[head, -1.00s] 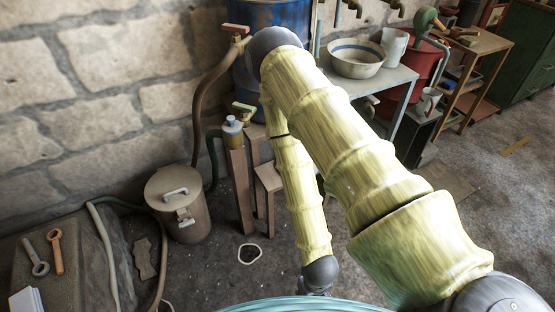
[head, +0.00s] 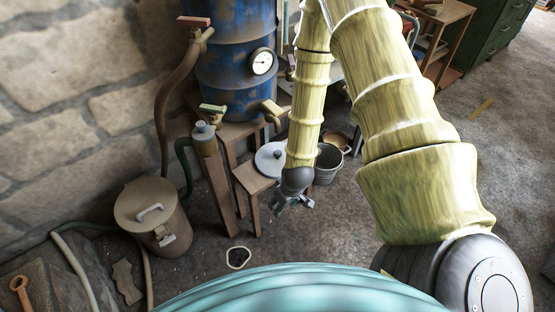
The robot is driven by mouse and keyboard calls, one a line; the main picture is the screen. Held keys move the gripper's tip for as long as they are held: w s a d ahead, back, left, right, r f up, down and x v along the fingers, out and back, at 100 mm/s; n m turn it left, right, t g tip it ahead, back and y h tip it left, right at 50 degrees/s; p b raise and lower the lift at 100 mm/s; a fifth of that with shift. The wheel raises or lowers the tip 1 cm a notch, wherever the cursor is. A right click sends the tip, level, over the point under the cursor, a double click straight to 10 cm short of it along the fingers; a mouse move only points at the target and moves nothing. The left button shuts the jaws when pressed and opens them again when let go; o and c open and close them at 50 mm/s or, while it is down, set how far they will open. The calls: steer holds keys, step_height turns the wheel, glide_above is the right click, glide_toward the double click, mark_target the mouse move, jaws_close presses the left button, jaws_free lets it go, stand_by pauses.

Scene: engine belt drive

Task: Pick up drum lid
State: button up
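A round pale grey lid with a dark knob (head: 267,160) shows in the head view, beside the small wooden stool and partly hidden behind my arm. It looks like the drum lid; what it rests on is hard to see. My gripper (head: 294,208) hangs below my forearm, in front of and slightly right of the lid in the picture, apart from it. Its fingers look spread, with nothing between them, though they are small in view. The blue drum (head: 235,70) with a white gauge stands behind on a wooden stand.
A brown bin with a handled lid (head: 150,212) stands at left by the stone wall. A grey bucket (head: 327,165) is right of my gripper. The floor at right is open.

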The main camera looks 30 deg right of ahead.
mark_target(278, 153)
steer(key=w+d+r+n+t+y, duration=0.1)
steer(key=w+d+r+t, duration=0.1)
steer(key=w+d+r, duration=0.4)
steer(key=w+d+r+n+t, duration=0.1)
steer(key=w+d+r, duration=0.2)
steer(key=w+d, duration=0.5)
steer(key=x, duration=0.2)
steer(key=b+x, duration=0.1)
steer(key=x, duration=0.1)
steer(key=shift+w+a+f, duration=0.1)
steer(key=shift+w+a, duration=0.2)
steer(key=shift+w, duration=0.25)
steer(key=shift+a+b+x, duration=0.2)
steer(key=shift+b+x, duration=0.4)
steer(key=shift+x, duration=2.55)
jaws_close()
